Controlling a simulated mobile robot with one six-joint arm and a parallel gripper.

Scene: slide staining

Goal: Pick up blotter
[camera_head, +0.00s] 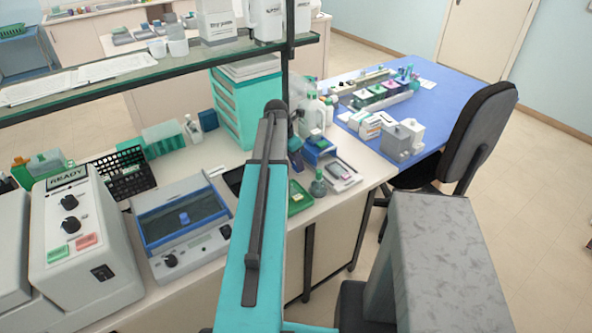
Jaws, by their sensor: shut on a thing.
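My teal and grey arm reaches up the middle of the view and ends in a dark joint over the bench. I cannot make out my gripper or its fingers; the arm hides the part of the bench behind it. I cannot pick out the blotter for certain. A green tray (299,198) with a small pale yellow piece lies on the bench just right of the arm. Whether anything is held does not show.
A grey device with a blue lid (185,222) and a READY machine (78,235) stand left. Teal drawers (247,108) and a glass shelf (110,88) are behind. A chair (478,140) stands by the blue table (350,78).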

